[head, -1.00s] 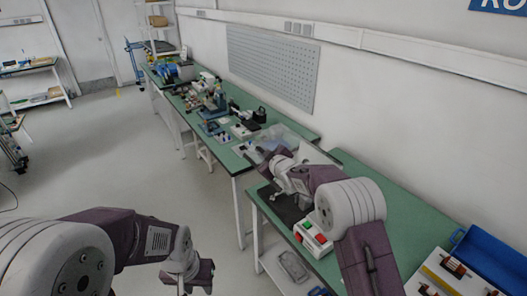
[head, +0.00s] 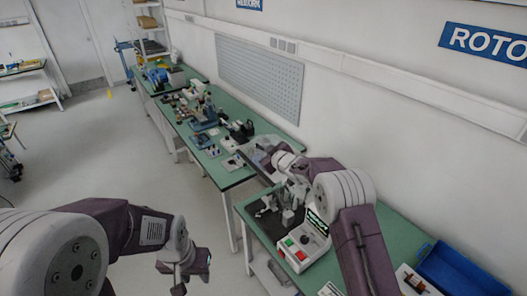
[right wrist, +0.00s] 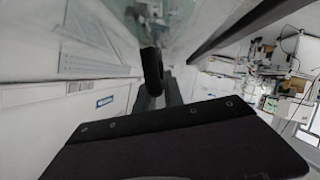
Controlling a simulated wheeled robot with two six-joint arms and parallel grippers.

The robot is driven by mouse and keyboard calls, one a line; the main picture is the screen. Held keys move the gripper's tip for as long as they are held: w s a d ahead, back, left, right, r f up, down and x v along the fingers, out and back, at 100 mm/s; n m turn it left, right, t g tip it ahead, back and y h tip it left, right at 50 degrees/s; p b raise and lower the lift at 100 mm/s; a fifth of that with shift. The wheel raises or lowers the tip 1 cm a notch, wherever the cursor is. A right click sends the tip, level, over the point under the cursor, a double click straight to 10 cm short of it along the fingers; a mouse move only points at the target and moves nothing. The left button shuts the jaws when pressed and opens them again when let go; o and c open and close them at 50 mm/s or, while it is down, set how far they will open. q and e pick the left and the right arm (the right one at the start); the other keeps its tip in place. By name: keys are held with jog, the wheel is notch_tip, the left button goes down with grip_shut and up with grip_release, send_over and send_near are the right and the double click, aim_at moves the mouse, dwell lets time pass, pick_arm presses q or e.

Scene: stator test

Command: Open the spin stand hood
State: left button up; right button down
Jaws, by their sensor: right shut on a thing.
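The spin stand (head: 310,252) is on the green bench, with a red and a green button on its light control box. Its clear hood (head: 262,146) is tilted up at the back, above the dark base. The base and metal fixture (head: 285,212) show uncovered below it. My right gripper (head: 276,160) is at the hood and shut on it; the fingertips are hard to make out in the head view. In the right wrist view a black rounded bar (right wrist: 152,72) lies at the gripper, before a clear pane (right wrist: 190,22). My left gripper (head: 190,272) hangs over the floor, away from the stand.
A blue bin (head: 455,270) stands on the bench at the right. A second green bench (head: 235,178) with several tools and devices runs behind to the left. A grey pegboard (head: 258,75) hangs on the wall.

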jog(key=shift+f, duration=0.1)
jog(key=c, duration=1.5)
grip_release()
jog(key=shift+o, duration=0.2)
